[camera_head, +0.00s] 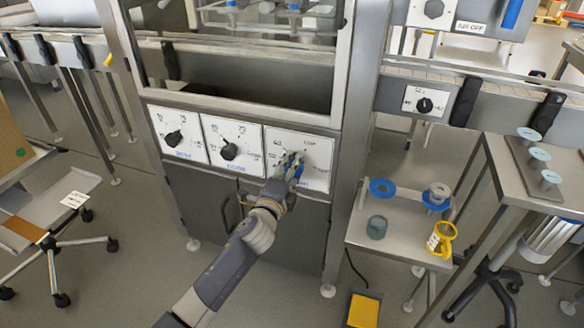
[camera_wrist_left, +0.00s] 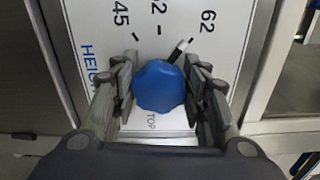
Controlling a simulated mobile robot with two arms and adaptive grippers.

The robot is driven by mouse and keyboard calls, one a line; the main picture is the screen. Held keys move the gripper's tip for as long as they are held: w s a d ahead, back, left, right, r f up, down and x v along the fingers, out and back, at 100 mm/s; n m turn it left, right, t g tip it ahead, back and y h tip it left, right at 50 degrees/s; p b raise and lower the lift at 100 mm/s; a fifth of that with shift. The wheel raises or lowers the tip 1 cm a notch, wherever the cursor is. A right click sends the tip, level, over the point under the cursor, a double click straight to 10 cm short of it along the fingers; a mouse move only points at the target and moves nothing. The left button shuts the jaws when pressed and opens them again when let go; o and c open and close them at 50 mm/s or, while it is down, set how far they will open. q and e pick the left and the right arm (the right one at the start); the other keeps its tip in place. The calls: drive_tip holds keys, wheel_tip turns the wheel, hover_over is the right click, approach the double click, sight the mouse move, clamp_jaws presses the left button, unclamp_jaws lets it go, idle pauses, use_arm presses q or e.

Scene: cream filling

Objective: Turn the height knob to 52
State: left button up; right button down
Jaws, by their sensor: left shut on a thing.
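The height knob (camera_wrist_left: 160,86) is blue and faceted, on a white dial plate (camera_wrist_left: 75,20) printed with 45, a partly cut-off number ending in 2, and 62. Its pointer (camera_wrist_left: 179,50) lies between the tick below that cut-off number and the 62, nearer the 62 side. My left gripper (camera_wrist_left: 163,90) is shut on the knob, with one finger on each side of it. In the head view, my left gripper (camera_head: 289,166) is at the rightmost of three dials and covers most of its knob. My right gripper is not in view.
Two other dials with black knobs (camera_head: 174,139) (camera_head: 229,151) sit left of the height plate. Glass framing rises above the panel, and cabinet doors (camera_head: 205,200) with a handle lie below. A small metal table (camera_head: 385,232) with cups and rings stands at the right.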

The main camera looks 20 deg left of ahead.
use_arm(q)
drive_tip(key=n, duration=0.2)
drive_tip(key=shift+a+n, duration=0.1)
drive_tip(key=shift+n, duration=0.3)
drive_tip(key=shift+f+n+p, duration=0.1)
drive_tip(key=shift+n+p, duration=0.6)
drive_tip(key=shift+n, duration=1.3)
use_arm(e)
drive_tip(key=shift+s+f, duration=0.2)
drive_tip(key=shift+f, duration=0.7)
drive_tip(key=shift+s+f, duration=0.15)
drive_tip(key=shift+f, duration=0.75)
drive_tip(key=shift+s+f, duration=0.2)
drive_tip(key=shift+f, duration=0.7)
use_arm(q)
drive_tip(key=o, duration=1.1)
drive_tip(key=s, duration=1.2)
drive_tip(key=shift+a, duration=0.15)
